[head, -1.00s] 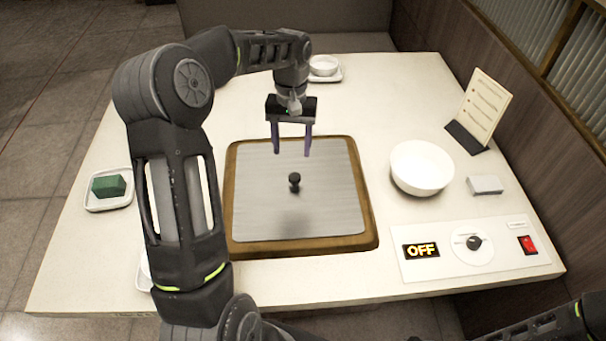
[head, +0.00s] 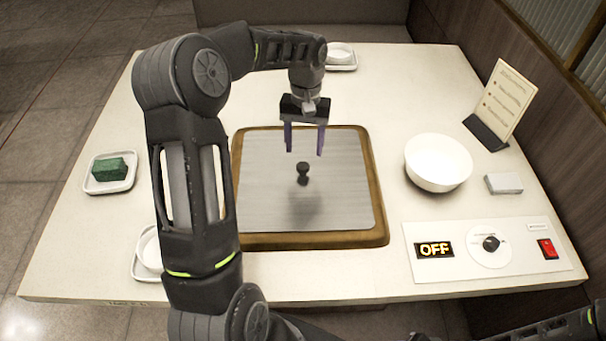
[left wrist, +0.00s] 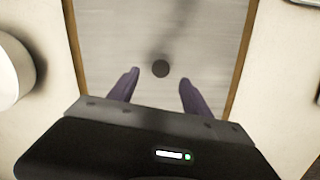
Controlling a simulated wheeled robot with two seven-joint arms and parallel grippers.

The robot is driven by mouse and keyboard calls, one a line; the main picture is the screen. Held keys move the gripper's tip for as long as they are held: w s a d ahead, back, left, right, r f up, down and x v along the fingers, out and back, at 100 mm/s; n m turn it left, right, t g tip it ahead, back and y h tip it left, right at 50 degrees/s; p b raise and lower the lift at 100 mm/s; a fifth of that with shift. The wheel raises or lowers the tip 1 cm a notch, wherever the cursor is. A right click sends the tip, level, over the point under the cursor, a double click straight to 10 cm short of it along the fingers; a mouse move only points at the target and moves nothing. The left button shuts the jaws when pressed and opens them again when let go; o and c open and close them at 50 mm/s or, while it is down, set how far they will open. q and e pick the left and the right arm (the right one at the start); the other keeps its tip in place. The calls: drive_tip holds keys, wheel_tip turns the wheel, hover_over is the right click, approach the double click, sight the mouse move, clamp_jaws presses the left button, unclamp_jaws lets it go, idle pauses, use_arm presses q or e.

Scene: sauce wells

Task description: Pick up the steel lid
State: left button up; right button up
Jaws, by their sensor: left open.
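The steel lid (head: 270,205) is a flat grey square plate with a black knob (head: 303,172) in its middle. It lies in a wooden frame set in the table. My left gripper (head: 304,154) is open and empty, pointing down above the lid, just behind the knob in the head view. In the left wrist view the lid (left wrist: 115,25) fills the middle, and the knob (left wrist: 160,68) shows just beyond and between the open fingertips (left wrist: 157,76). The fingers do not touch the knob. My right gripper is out of view; only part of that arm shows at bottom right.
A white bowl (head: 438,163) stands right of the frame, with a small grey box (head: 503,183) and a menu stand (head: 488,133) nearby. A control panel (head: 465,275) reads OFF. A green block (head: 108,168) sits on a dish at left. More small dishes stand at back and left.

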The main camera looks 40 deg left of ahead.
sight(303, 165)
use_arm(q)
drive_tip(key=shift+f, duration=0.45)
drive_tip(key=shift+s, duration=0.1)
drive_tip(key=f+p, duration=0.1)
drive_tip(key=f, duration=0.4)
drive_tip(key=shift+s+f, duration=0.1)
drive_tip(key=shift+s, duration=0.1)
drive_tip(key=shift+c, duration=0.5)
clamp_jaws()
